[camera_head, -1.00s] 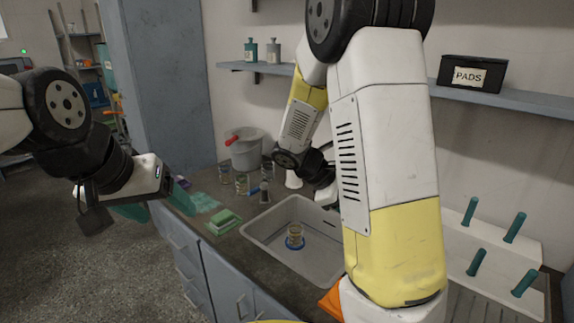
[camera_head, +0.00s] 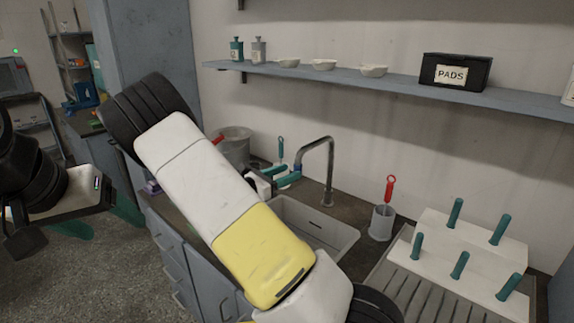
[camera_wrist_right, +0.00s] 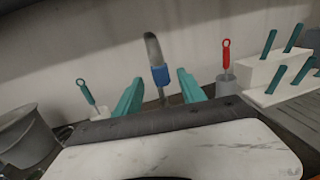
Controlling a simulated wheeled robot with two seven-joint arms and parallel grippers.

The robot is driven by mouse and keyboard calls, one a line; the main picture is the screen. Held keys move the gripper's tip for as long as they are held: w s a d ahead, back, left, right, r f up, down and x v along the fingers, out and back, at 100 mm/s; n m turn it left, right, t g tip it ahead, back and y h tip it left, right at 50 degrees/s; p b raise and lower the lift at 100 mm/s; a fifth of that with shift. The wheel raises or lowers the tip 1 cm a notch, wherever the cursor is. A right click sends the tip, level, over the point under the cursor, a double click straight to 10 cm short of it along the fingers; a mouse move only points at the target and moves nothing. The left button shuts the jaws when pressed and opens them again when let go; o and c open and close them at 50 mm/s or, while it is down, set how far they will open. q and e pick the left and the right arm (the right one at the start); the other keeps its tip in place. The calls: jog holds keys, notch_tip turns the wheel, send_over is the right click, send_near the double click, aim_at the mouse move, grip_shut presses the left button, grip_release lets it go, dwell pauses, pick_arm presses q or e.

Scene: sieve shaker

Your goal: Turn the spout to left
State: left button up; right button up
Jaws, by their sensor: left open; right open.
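The spout (camera_head: 329,160) is a grey gooseneck tap at the back of the sink (camera_head: 318,232). Its curved end comes down on the left side of its post, by my right gripper. My right gripper (camera_head: 282,175) is open, its teal fingers close to the spout's end. In the right wrist view the spout (camera_wrist_right: 153,50) with its blue tip (camera_wrist_right: 160,76) appears between the two open fingers (camera_wrist_right: 157,95), with gaps on both sides.
A grey bucket (camera_head: 235,147) stands left of the tap. A red-handled brush (camera_head: 389,190) sits in a grey holder right of it, beside a white peg rack (camera_head: 475,245). A shelf (camera_head: 400,84) runs above. My right arm hides much of the counter and sink.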

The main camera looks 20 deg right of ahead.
jog(key=x, duration=0.7)
jog(key=shift+d, duration=0.25)
grip_shut()
dwell(1.1)
